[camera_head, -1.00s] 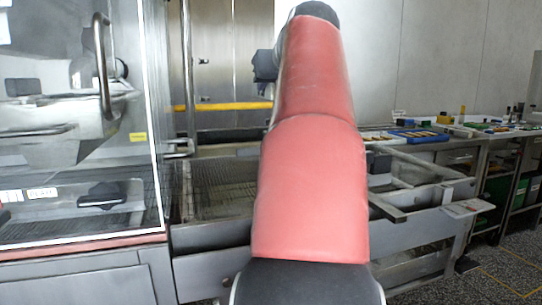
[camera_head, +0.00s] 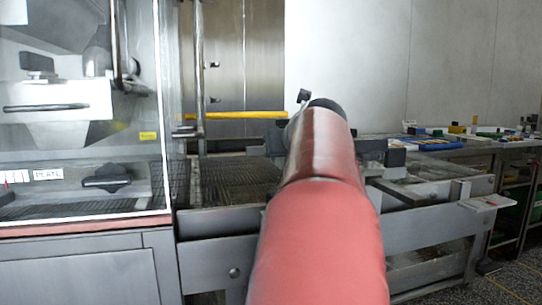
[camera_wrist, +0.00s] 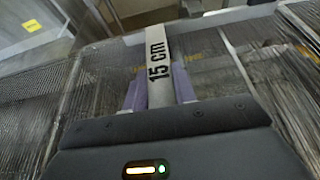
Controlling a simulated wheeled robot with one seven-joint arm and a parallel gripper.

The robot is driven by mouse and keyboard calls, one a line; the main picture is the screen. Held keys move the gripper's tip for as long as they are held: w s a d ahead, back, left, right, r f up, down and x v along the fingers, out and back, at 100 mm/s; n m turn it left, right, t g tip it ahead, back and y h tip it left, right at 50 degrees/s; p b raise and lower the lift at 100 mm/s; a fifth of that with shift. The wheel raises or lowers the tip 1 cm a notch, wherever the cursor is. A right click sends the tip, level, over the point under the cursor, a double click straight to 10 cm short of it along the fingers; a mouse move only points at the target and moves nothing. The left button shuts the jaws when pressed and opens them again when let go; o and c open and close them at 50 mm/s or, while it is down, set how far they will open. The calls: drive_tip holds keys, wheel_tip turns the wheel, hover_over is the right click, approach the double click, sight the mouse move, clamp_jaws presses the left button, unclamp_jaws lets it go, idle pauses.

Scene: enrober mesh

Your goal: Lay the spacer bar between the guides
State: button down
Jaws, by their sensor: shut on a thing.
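Wire mesh belt (camera_wrist: 100,85) shows below and on both sides. A thin pale strip (camera_wrist: 238,62) runs to the right of the bar and may be a guide; I cannot tell for sure. The bar looks above the mesh, though contact is hard to judge. In the head view my red arm hides the gripper and the bar.
The glass-fronted machine (camera_head: 85,115) stands at the left. A mesh conveyor (camera_head: 235,182) with a steel frame (camera_head: 215,262) lies in the middle. A yellow bar (camera_head: 235,115) crosses behind it. A bench with several small items (camera_head: 440,143) stands at the right.

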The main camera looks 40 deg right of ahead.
drive_tip(key=c, duration=1.1)
unclamp_jaws()
drive_tip(key=shift+r, duration=0.15)
drive_tip(key=v, duration=1.2)
drive_tip(key=shift+a+p, duration=0.1)
drive_tip(key=shift+p, duration=0.25)
